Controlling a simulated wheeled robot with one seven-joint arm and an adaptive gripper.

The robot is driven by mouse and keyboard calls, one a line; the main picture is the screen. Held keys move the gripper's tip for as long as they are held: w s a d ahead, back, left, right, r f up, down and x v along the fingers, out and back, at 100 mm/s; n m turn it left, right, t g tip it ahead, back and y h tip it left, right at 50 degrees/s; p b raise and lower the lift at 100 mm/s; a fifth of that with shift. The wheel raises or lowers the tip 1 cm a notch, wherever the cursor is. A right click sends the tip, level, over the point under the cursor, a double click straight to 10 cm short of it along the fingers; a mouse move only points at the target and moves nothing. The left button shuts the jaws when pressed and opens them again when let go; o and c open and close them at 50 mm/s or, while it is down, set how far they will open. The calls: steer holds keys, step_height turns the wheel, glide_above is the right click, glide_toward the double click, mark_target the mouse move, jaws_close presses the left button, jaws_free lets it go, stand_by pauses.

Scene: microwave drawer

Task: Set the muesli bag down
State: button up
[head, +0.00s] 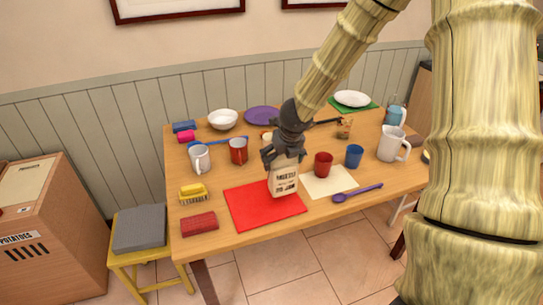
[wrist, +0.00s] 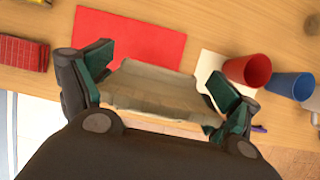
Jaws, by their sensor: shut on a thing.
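The muesli bag (head: 283,182) is pale beige with dark lettering and stands upright in the head view, over the right part of a red mat (head: 248,208). My gripper (head: 283,152) is above it and shut on its top. In the wrist view the bag (wrist: 150,92) sits between the two fingers of my gripper (wrist: 155,90), and the red mat (wrist: 130,38) lies beyond it. The bag's base appears at or close to the mat; I cannot tell if it touches.
A cream mat (head: 328,181), a red cup (head: 323,164), a blue cup (head: 354,156) and a purple spoon (head: 357,194) are right of the bag. The red mat's left part is clear.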

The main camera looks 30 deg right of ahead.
steer(key=w+f, duration=0.4)
steer(key=w, duration=0.2)
steer(key=shift+p, duration=0.3)
stand_by(0.3)
steer(key=shift+f, duration=0.2)
steer(key=o, duration=1.5)
steer(key=shift+r, duration=0.1)
steer(key=p+v, duration=0.2)
steer(key=v, duration=1)
steer(key=shift+s+p, duration=0.15)
steer(key=shift+p, duration=0.25)
